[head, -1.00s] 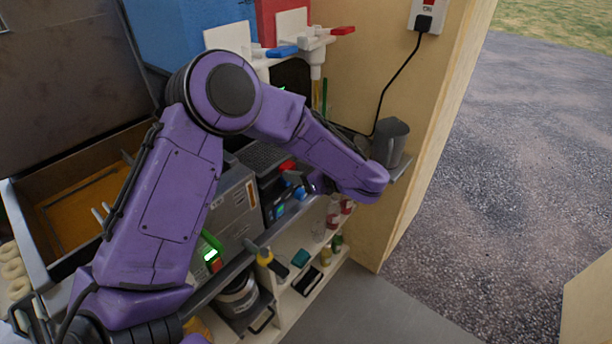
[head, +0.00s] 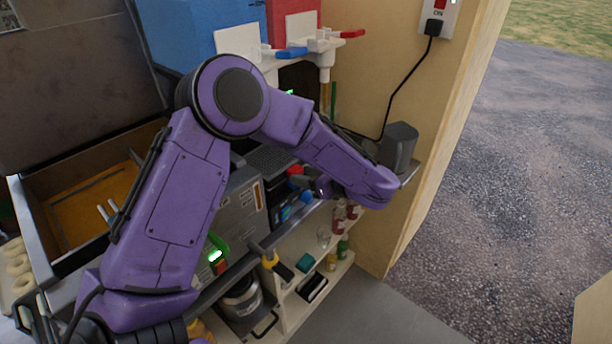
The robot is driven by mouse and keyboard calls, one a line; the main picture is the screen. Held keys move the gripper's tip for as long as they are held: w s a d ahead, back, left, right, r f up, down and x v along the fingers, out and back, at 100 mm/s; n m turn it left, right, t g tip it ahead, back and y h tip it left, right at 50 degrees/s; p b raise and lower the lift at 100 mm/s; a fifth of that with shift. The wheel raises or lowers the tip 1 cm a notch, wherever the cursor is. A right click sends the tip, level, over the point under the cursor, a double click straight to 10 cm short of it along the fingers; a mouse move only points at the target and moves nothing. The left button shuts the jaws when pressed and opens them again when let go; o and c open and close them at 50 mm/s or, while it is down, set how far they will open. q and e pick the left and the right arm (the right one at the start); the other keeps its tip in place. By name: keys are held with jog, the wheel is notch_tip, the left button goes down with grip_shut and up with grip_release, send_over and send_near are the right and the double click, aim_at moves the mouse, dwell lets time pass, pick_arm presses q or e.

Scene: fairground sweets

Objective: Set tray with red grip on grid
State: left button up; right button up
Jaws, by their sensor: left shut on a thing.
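My left gripper (head: 322,187) reaches to the shelf by the back wall and is shut, its jaws mostly hidden behind my wrist. A red grip (head: 295,170) shows right beside its fingers; the tray it belongs to is too small and covered to make out. A dark grid (head: 268,159) lies just left of the red grip, partly covered by my forearm. I cannot tell whether the tray touches it. My right gripper is not in view.
A dark grey jug (head: 398,147) stands close to the right of my left wrist. Red and blue dispensers with taps (head: 291,52) hang above. Lower shelves hold several bottles (head: 343,247) and a metal pot (head: 240,301).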

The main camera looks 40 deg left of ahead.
pick_arm(q)
jog(key=o, duration=1.2)
jog(key=shift+o, duration=0.2)
jog(key=b+v, duration=0.3)
jog(key=v, duration=0.7)
jog(key=shift+d, duration=0.2)
jog(key=shift+r, duration=0.1)
